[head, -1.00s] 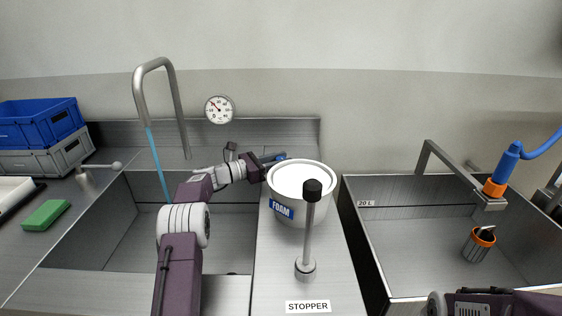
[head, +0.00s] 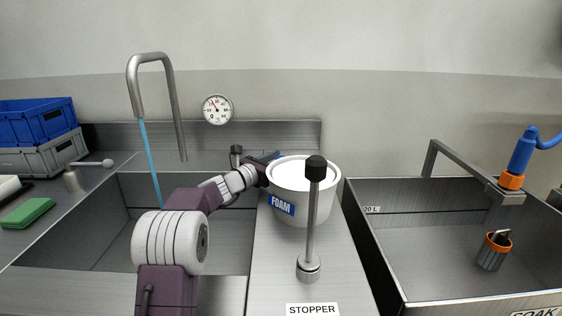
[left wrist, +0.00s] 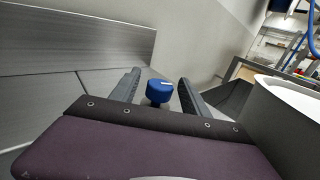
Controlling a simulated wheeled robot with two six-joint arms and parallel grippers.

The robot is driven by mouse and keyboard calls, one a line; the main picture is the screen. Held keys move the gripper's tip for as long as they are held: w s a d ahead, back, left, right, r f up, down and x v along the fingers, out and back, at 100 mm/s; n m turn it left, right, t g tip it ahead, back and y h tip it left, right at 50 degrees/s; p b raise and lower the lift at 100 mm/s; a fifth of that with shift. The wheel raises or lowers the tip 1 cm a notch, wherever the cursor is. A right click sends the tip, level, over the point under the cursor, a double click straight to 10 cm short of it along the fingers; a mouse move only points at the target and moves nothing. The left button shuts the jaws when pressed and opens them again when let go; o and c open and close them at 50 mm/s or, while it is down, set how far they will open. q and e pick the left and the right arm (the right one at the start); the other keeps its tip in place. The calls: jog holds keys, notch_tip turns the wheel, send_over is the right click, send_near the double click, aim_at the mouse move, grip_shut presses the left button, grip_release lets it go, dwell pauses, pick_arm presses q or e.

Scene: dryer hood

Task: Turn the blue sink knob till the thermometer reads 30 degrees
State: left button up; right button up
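The blue knob (left wrist: 159,91) stands between the two dark fingers of my left gripper (left wrist: 159,77) in the left wrist view. The fingers are apart, with gaps on both sides of the knob. In the head view the left gripper (head: 268,157) is behind the white FOAM tub, and the knob is mostly hidden there. The round thermometer (head: 217,110) hangs on the back wall. A blue stream (head: 150,160) falls from the bent spout (head: 132,88) into the left sink. My right gripper is not in view.
The FOAM tub (head: 304,190) stands close to the left gripper. In front of it is the black-topped stopper rod (head: 311,230). The right basin (head: 430,240) holds an orange-rimmed cup (head: 492,252). Crates (head: 40,125) and a green sponge (head: 27,213) are at left.

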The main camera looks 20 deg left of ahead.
pick_arm(q)
jog(key=shift+f, duration=0.1)
jog(key=v, duration=0.9)
